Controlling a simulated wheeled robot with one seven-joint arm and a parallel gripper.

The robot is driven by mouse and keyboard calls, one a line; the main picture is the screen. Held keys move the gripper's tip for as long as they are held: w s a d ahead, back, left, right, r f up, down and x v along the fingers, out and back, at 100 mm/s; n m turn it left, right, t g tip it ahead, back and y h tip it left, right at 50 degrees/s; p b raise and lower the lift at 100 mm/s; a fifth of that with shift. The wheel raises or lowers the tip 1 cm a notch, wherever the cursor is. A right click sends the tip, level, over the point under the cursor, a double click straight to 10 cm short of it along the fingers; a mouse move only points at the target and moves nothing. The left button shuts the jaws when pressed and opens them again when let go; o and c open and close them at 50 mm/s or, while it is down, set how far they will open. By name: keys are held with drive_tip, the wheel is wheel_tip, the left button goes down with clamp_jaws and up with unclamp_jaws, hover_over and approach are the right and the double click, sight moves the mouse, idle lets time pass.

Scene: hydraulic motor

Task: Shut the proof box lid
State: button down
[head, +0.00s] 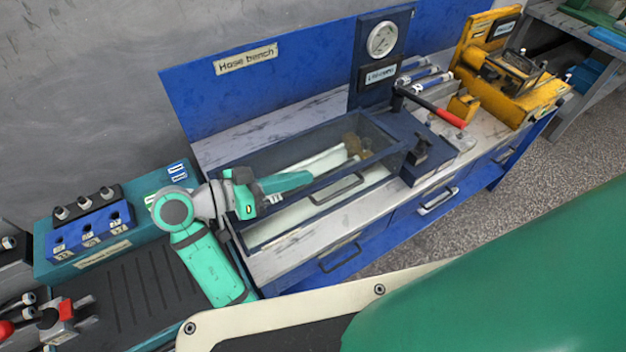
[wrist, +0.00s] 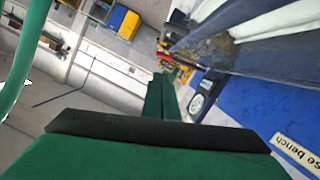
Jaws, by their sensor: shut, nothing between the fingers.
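The proof box (head: 380,128) is a long, dark-framed box with clear walls on the hose bench. Pale strips and a brownish lump show inside it. A clear panel with a dark bar handle (head: 336,190) is on its near side; I cannot tell whether this is the lid or the front wall, nor how far the lid stands open. My gripper (head: 308,179) is shut and empty, over the left part of the box, pointing right. I cannot tell whether it touches the box. In the wrist view the shut fingers (wrist: 161,98) point away, with the box (wrist: 235,55) at upper right.
A pressure gauge (head: 382,39) stands on a blue post behind the box. A red-handled lever (head: 437,108) is at its right end. A yellow fixture (head: 510,75) is farther right. A teal bench with a blue block (head: 90,230) lies left. Speckled floor is open at right.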

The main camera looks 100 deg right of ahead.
drive_tip(key=s+f, duration=0.5)
drive_tip(key=s, duration=0.4)
drive_tip(key=shift+d+f, duration=0.4)
drive_tip(key=shift+d, duration=0.05)
drive_tip(key=shift+s, duration=0.1)
